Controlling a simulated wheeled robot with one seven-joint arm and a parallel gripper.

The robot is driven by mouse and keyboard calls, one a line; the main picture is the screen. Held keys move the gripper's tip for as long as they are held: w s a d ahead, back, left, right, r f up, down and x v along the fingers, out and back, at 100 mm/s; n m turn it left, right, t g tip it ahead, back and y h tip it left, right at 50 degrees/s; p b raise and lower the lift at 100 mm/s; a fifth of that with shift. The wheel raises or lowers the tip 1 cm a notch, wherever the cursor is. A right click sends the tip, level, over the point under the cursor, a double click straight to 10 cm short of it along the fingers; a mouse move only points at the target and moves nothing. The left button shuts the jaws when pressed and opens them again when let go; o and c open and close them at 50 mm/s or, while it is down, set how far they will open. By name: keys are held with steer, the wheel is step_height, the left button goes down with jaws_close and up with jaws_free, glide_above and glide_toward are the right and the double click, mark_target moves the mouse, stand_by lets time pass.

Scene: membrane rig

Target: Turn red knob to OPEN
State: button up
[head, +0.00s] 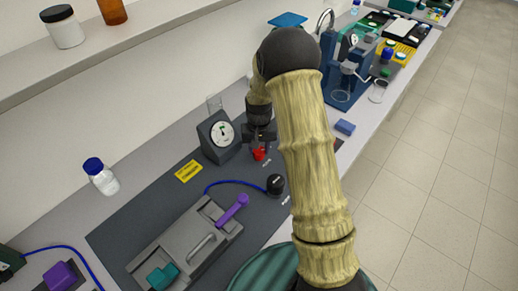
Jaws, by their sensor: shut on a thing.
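The red knob (259,154) sits on the dark rig mat, right of the dial gauge, with small white lettering beside it that I cannot read. My gripper (261,146) comes down over the knob from above and is shut on it. Only the knob's lower red part shows; the fingers and wrist cover the rest. The knob's exact angle cannot be told.
A gauge (219,136) stands just left of my gripper. A black round knob (275,184) with a blue tube is in front. A grey block with a purple lever (232,209) lies nearer. A blue block (345,127) sits to the right.

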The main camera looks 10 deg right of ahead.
steer(key=n, duration=0.4)
steer(key=shift+r+n, duration=0.1)
steer(key=shift+n, duration=0.2)
steer(key=n, duration=0.4)
steer(key=shift+w, duration=0.1)
steer(key=o, duration=1)
step_height(320, 180, up, 17)
steer(key=shift+r+b, duration=0.15)
steer(key=shift+b, duration=0.75)
